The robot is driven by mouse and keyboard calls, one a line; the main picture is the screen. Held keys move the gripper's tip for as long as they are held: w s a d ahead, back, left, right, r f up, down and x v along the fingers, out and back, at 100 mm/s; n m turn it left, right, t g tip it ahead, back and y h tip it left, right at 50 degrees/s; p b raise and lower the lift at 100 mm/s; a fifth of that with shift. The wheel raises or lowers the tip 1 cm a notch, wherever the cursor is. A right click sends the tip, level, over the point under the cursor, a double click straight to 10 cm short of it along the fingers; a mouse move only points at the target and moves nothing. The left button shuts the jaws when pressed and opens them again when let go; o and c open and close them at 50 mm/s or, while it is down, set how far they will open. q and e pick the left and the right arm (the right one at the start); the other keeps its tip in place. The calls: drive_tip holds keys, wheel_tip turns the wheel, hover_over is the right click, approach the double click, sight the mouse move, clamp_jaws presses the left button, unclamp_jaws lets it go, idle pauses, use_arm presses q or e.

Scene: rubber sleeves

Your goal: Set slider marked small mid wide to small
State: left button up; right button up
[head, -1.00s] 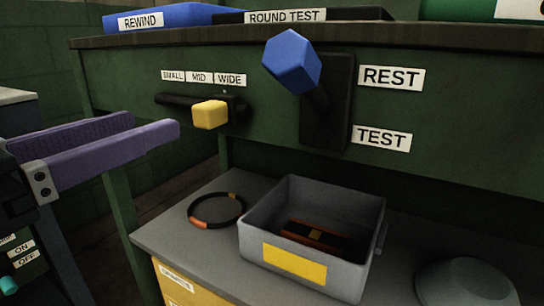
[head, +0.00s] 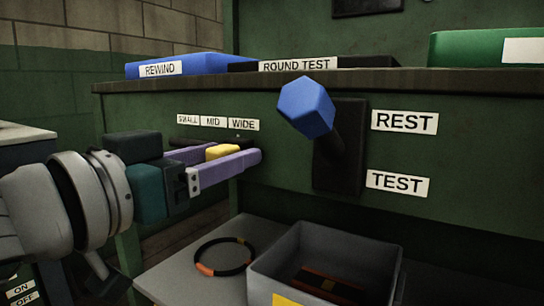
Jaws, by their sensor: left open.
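The SMALL label (head: 188,119), MID label (head: 213,122) and WIDE label (head: 243,124) sit in a row above the dark slider track (head: 190,141). My left gripper (head: 238,158) reaches in from the left with its purple fingers open. The knob shows between the two fingers; I cannot tell whether either finger touches it. The fingers hide much of the track. My right gripper is not in view.
Below are a grey bin (head: 345,247) and a ring (head: 224,257) on a shelf. A blue box (head: 195,64) lies on top.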

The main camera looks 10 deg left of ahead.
use_arm(q)
drive_tip(key=shift+w+d, duration=0.1)
drive_tip(key=shift+w, duration=0.1)
clamp_jaws()
idle(0.5)
idle(0.9)
